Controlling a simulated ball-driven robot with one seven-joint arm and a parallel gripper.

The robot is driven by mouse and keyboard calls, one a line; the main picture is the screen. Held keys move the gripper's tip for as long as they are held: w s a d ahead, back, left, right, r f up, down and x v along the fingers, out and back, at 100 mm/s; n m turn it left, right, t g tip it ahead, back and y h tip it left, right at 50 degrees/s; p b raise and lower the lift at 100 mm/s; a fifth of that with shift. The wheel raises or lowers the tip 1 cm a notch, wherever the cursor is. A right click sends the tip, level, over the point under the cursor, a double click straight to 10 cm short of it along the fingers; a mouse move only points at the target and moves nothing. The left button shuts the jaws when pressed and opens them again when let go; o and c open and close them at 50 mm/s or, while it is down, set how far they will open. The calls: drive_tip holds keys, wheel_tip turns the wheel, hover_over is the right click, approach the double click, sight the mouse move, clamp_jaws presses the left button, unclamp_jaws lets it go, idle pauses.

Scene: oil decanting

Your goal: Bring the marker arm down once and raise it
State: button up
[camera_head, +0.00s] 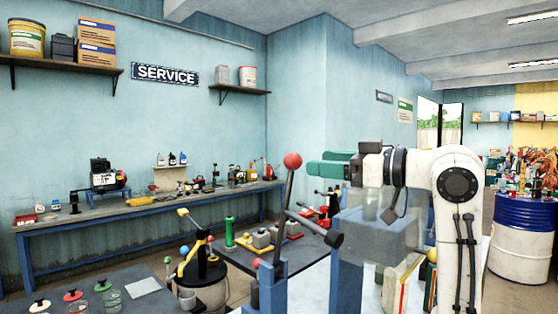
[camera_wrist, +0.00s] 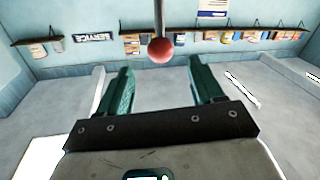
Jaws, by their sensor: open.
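A dark lever with a red ball (camera_head: 292,160) on its top end stands upright, leaning slightly, above a blue post (camera_head: 272,288); I take it to be the marker arm. My gripper (camera_head: 311,164) is at the ball's height, just to its right, with its green fingers pointing at it. In the wrist view the red ball (camera_wrist: 161,50) lies just beyond the open fingertips (camera_wrist: 160,72), roughly centred between them. The fingers appear apart from the ball and hold nothing. A dark cylinder-ended bar (camera_head: 333,238) crosses the lever's lower part.
A see-through tank (camera_head: 385,235) stands below my wrist. A yellow-handled device (camera_head: 190,258) sits on a drum to the left. A long blue workbench (camera_head: 150,210) with tools runs along the wall. Open air surrounds the ball.

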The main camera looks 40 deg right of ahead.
drive_tip(key=p+x, duration=0.3)
drive_tip(key=x, duration=0.7)
drive_tip(key=shift+a+f, duration=0.1)
clamp_jaws()
idle(0.3)
